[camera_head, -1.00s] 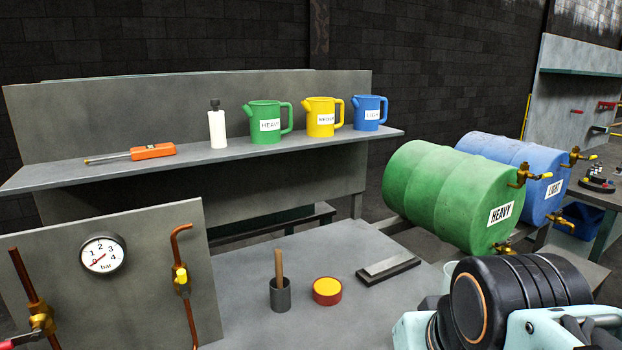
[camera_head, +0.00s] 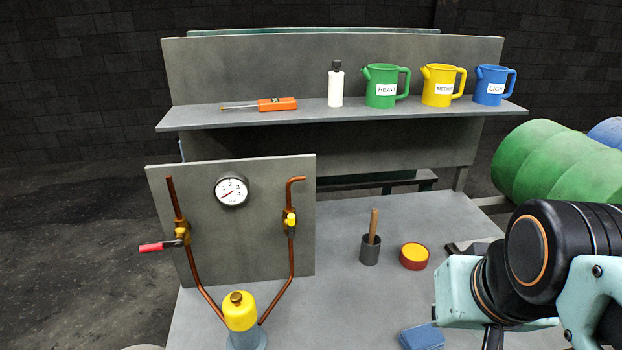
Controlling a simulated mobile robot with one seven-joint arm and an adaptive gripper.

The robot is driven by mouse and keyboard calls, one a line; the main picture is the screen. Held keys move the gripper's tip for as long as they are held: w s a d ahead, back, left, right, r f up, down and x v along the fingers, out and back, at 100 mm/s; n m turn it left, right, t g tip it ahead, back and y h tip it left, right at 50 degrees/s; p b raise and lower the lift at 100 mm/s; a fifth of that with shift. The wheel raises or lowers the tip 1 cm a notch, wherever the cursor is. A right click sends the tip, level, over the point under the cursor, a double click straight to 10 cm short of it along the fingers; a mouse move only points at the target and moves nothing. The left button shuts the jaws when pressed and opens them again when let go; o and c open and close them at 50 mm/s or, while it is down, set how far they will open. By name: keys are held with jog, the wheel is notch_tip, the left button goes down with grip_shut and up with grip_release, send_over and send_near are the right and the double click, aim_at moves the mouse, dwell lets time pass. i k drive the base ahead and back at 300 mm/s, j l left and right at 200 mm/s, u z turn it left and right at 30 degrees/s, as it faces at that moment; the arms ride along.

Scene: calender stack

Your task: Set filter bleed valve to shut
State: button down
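A grey upright panel (camera_head: 240,270) carries two copper pipes that run down to a filter with a yellow top (camera_head: 239,312). On the left pipe is a brass valve (camera_head: 182,235) with a red lever (camera_head: 152,246) sticking out left, across the pipe. On the right pipe is a small brass valve with a yellow handle (camera_head: 290,219) that looks roughly in line with the pipe. No readable label shows which one is the filter bleed valve. My arm shows at the lower right, well apart from both valves; my gripper is not in view.
A pressure gauge (camera_head: 232,190) sits on the panel between the pipes. A dark cup with a wooden handle (camera_head: 370,248), a red-and-yellow tin (camera_head: 414,256) and a blue block (camera_head: 421,337) stand on the grey table (camera_head: 335,300). Jugs line the shelf (camera_head: 230,117) behind.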

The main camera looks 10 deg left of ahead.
aim_at(290, 231)
jog(key=u, duration=0.9)
jog(key=k+j+z, duration=0.25)
jog(key=k+l+z, duration=0.15)
jog(key=j, duration=0.45)
jog(key=k+u, duration=0.05)
